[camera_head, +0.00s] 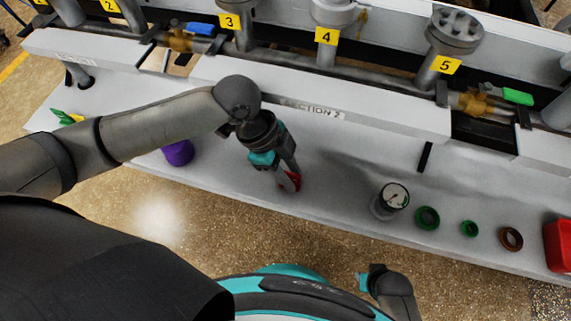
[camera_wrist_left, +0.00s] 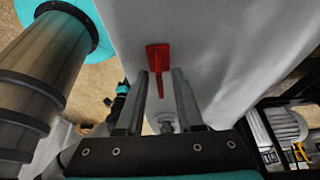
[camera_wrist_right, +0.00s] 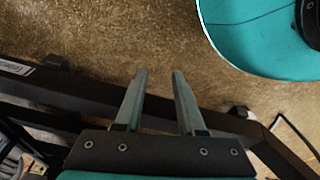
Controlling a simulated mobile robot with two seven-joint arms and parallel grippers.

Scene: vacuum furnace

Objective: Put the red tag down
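The red tag (camera_head: 291,183) is at the bench's front part, partly hidden behind my left gripper in the head view. In the left wrist view the red tag (camera_wrist_left: 158,58) shows a wide flat head and a narrow stem. Its stem reaches between the fingertips of my left gripper (camera_wrist_left: 160,72), with a visible gap on each side. That gripper is open and points down at the white bench (camera_head: 330,185); whether the tag rests fully on the bench is hard to tell. My right gripper (camera_wrist_right: 159,72) is open and empty, over the floor.
A purple object (camera_head: 178,153) stands left of my left gripper. To the right are a gauge (camera_head: 394,196), green rings (camera_head: 427,217), a brown ring (camera_head: 511,238) and a red bin (camera_head: 559,244). Numbered pipes and valves line the back. The bench between tag and gauge is clear.

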